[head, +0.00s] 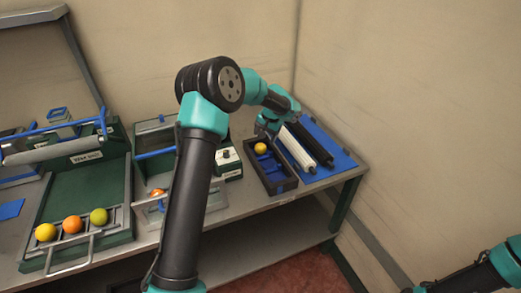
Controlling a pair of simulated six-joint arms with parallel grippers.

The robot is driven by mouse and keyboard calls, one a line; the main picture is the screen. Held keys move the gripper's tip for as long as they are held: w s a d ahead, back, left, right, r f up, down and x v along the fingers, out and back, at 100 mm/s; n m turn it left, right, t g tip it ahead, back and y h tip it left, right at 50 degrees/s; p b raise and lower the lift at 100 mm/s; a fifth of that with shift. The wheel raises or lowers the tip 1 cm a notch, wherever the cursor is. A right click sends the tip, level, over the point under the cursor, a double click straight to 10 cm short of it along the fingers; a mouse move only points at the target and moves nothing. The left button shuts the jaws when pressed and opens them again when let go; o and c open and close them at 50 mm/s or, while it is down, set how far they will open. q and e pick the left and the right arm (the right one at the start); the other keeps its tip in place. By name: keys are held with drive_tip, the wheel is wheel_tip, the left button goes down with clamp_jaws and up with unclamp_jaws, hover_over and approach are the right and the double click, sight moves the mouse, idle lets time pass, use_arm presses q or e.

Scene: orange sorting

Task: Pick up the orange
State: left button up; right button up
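On a rack at the left of the head view sit a yellow fruit (45,232), an orange fruit (72,224) and a green fruit (98,216). Another orange fruit (157,193) is partly visible in the second station, beside my arm. A yellow-orange fruit (260,148) lies in a dark tray (281,187) with blue dividers. My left gripper (266,133) is just above this fruit, pointing down. Its fingers are small and dark, so I cannot tell its opening or whether it touches the fruit. My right arm enters at the bottom right; its gripper is out of view.
A white roller (297,150) and a black roller (312,147) lie on a blue panel (340,159) right of the tray. A green and white box (228,162) stands left of it. The table's front edge is close to the tray. Walls stand behind and right.

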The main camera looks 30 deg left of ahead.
sight(260, 149)
use_arm(q)
drive_tip(key=shift+x, duration=1.35)
